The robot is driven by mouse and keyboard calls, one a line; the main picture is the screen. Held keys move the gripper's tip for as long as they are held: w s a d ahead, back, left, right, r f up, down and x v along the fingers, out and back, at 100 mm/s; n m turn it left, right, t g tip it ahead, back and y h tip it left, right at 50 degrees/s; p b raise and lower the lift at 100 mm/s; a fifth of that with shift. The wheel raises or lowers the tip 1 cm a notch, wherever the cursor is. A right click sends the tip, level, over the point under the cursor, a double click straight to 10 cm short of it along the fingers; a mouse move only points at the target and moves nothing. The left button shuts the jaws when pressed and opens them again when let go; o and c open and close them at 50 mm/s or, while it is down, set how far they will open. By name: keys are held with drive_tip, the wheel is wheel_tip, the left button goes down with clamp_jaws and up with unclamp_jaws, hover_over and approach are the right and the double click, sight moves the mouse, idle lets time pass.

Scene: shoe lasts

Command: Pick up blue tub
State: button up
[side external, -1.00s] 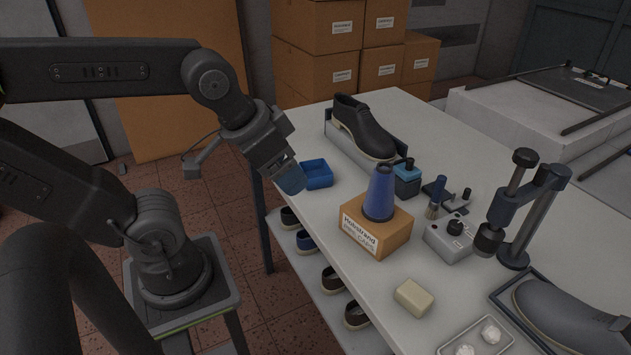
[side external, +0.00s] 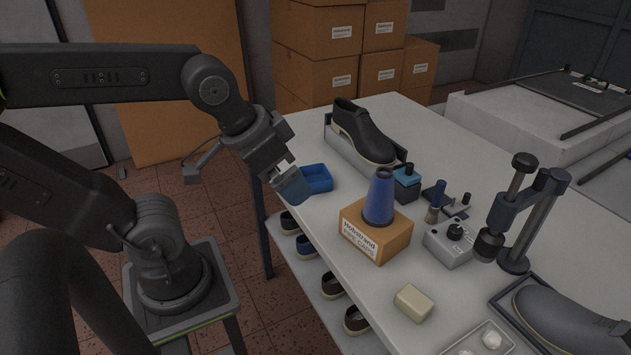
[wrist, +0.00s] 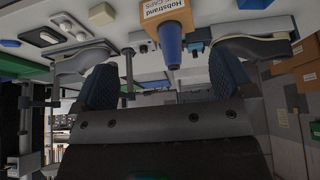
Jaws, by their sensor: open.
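The blue tub (side external: 319,179) is a small open-topped blue box on the left edge of the table, left of the black shoe's stand. My gripper (side external: 293,188) is just left of it in the side view, with its blue-padded fingers pointing down and partly hiding the tub's near left side. I cannot tell whether they touch. In the wrist view my gripper (wrist: 163,82) shows its two textured blue pads set wide apart with nothing held between them. I cannot make out the tub in the wrist view.
A cardboard box (side external: 366,240) bearing a blue cone (side external: 380,197) stands nearer the camera. The table's left edge (side external: 300,222) runs close by.

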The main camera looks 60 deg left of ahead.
drive_tip(key=w+a+f+m+g+y, duration=0.2)
drive_tip(key=w+a+m+y, duration=0.1)
drive_tip(key=w+a+m, duration=0.7)
drive_tip(key=m+g+y, duration=0.2)
drive_tip(key=m+g, duration=0.1)
drive_tip(key=m, duration=0.7)
approach(314, 181)
drive_tip(key=shift+h, duration=0.3)
drive_tip(key=x, duration=0.6)
drive_tip(key=shift+a+f, duration=0.2)
drive_tip(key=shift+a, duration=0.2)
drive_tip(key=c, duration=0.8)
drive_tip(key=shift+r, duration=0.1)
